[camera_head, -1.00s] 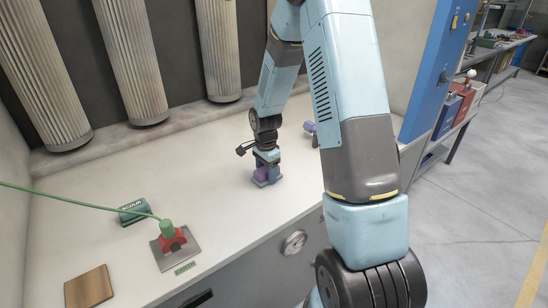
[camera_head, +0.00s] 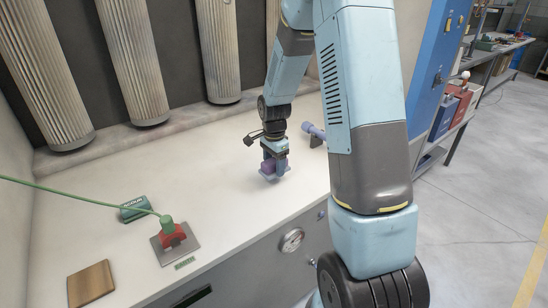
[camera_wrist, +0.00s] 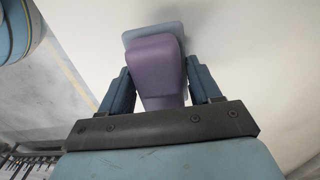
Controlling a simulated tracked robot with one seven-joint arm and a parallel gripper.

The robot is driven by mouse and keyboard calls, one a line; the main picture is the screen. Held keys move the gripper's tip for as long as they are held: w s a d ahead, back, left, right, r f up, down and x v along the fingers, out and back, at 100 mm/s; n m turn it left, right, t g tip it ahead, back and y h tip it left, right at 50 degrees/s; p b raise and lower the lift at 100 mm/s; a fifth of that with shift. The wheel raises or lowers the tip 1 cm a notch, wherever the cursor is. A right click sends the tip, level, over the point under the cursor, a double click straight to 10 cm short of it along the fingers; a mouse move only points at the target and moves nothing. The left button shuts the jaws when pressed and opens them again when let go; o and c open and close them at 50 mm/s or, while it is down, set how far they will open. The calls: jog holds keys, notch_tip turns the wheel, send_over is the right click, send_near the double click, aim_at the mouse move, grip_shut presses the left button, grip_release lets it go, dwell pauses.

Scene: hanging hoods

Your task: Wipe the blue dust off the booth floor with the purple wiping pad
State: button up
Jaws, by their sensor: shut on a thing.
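My gripper (camera_head: 273,172) is shut on the purple wiping pad (camera_head: 267,167), low over the white booth floor (camera_head: 225,190). In the wrist view the pad (camera_wrist: 155,68) sits between my two fingers, a purple block with a paler blue-grey base showing at its far end. I cannot tell whether its underside touches the floor. No blue dust shows clearly in either view; the floor under and behind the pad is hidden.
A purple-grey object (camera_head: 313,132) lies behind right of my gripper. Pleated filter tubes (camera_head: 130,60) hang at the back.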

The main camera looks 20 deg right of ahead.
aim_at(274, 160)
jog(key=shift+a+r, duration=0.1)
jog(key=shift+r, duration=1.45)
